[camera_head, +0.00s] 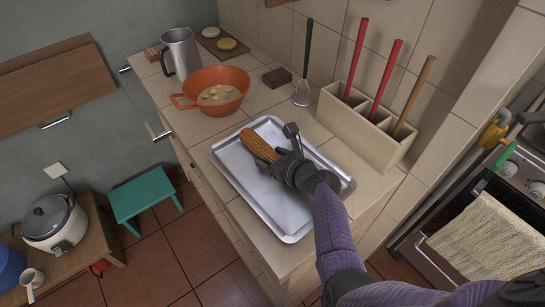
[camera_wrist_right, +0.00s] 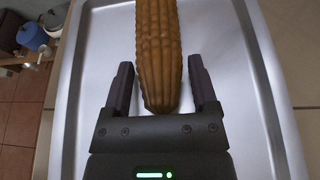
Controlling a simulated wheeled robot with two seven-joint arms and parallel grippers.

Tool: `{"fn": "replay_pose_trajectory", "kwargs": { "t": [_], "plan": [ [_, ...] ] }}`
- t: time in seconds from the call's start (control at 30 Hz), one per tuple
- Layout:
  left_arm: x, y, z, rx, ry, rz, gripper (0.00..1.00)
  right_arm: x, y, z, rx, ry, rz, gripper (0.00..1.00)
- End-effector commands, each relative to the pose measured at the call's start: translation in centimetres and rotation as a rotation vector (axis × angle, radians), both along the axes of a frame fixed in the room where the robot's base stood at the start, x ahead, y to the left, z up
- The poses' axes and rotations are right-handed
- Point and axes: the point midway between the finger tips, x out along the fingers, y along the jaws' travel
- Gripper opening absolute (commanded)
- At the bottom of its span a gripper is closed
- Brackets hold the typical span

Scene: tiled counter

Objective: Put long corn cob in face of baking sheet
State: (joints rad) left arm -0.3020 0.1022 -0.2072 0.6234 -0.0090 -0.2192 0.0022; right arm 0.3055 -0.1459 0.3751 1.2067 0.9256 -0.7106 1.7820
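The long corn cob (camera_head: 258,143) is golden brown and lies on the grey metal baking sheet (camera_head: 228,165), towards its back left part. My right gripper (camera_head: 276,157) is low over the sheet at the near end of the cob. In the right wrist view the cob (camera_wrist_right: 158,45) runs lengthwise between the two fingers of the gripper (camera_wrist_right: 162,80). The fingers are open, with a gap on each side of the cob. The sheet's rim (camera_wrist_right: 262,60) shows around them. My left gripper is not in view.
An orange pot (camera_head: 225,78) with food, a metal jug (camera_head: 184,52) and a dark block (camera_head: 277,77) stand behind the sheet. A beige holder (camera_head: 350,128) with long-handled tools stands close to the sheet's right. The stove (camera_head: 510,190) is farther right.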

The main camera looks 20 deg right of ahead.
Motion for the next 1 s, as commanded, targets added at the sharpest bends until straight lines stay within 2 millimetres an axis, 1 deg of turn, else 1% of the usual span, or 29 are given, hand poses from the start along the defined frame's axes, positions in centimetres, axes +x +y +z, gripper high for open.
{"fn": "replay_pose_trajectory", "kwargs": {
  "t": [0.03, 0.07, 0.1, 0.33, 0.43, 0.57, 0.7, 0.8, 0.9, 1.0],
  "plan": [
    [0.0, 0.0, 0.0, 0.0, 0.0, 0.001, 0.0, 0.0, 0.0, 0.0, 0.0, 0.0, 0.0, 0.88],
    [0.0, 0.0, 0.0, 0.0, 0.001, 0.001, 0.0, 0.0, 0.0, 0.0, 0.0, 0.0, 0.0, 0.94],
    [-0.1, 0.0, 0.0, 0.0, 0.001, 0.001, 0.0, 0.0, 0.0, 0.0, 0.0, 0.0, 0.0, 0.97],
    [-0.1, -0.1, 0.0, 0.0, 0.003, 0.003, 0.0, 0.0, 0.0, 0.1, 0.0, 0.0, 0.0, 0.97],
    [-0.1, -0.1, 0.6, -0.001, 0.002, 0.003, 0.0, 0.0, 0.0, 0.8, 0.0, -0.001, 0.0, 0.97],
    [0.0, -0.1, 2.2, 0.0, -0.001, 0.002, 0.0, -2.1, -0.9, 1.9, -0.002, 0.0, -0.001, 0.97],
    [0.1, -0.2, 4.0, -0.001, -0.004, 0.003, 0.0, -5.3, -2.3, 3.5, -0.002, 0.0, -0.001, 0.97],
    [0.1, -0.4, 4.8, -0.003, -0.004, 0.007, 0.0, -7.3, -3.2, 4.3, -0.001, -0.001, -0.001, 0.97],
    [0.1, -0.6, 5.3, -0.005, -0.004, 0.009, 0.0, -8.9, -3.9, 4.8, 0.0, 0.0, 0.0, 0.97],
    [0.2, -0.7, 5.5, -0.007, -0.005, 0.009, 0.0, -9.8, -4.3, 5.1, -0.002, -0.001, 0.001, 0.97]
  ]
}}
